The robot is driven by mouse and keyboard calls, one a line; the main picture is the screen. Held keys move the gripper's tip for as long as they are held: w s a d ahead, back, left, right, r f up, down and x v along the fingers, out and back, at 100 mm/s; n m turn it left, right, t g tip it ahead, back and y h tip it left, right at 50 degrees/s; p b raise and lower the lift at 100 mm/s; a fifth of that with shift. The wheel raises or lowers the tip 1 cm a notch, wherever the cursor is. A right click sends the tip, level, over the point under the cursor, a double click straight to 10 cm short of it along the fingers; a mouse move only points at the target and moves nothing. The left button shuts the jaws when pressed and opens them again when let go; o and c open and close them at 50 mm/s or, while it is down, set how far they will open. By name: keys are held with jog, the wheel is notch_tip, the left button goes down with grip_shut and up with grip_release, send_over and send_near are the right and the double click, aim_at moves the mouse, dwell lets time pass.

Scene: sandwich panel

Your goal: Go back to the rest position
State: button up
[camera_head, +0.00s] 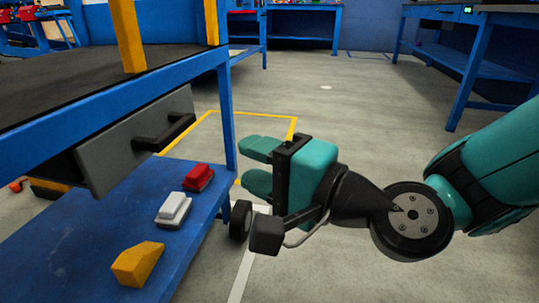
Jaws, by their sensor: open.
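My gripper (258,165) is in the middle of the head view, at the end of my teal and black arm, which comes in from the right. Its two teal fingers point left toward the blue workbench and stand apart with nothing between them. The fingertips are just right of the bench's front leg in the picture. I cannot tell the exact gap between them and the leg.
The blue workbench (228,115) at left has a partly open grey drawer (135,145) with a black handle. Its lower shelf (80,240) bears a red block (198,177), a white block (174,209) and a yellow block (138,264). Open floor (340,115) lies beyond my gripper.

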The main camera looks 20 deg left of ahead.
jog(key=shift+r, duration=0.1)
jog(key=s+d+r+n+g+h+p, duration=0.35)
jog(key=d+r+n+h+p, duration=0.2)
jog(key=d+r+p, duration=0.6)
jog(key=s+d+r+n+g+h+p, duration=0.2)
jog(key=s+d+r+n+h+p, duration=0.45)
jog(key=d+p, duration=0.75)
notch_tip(320, 180, up, 39)
jog(key=w+m+p, duration=0.1)
jog(key=p, duration=3.5)
jog(key=shift+w+d+f+h+p, duration=0.2)
jog(key=shift+w+d+h+p, duration=0.1)
jog(key=shift+h, duration=0.1)
jog(key=shift+a, duration=0.15)
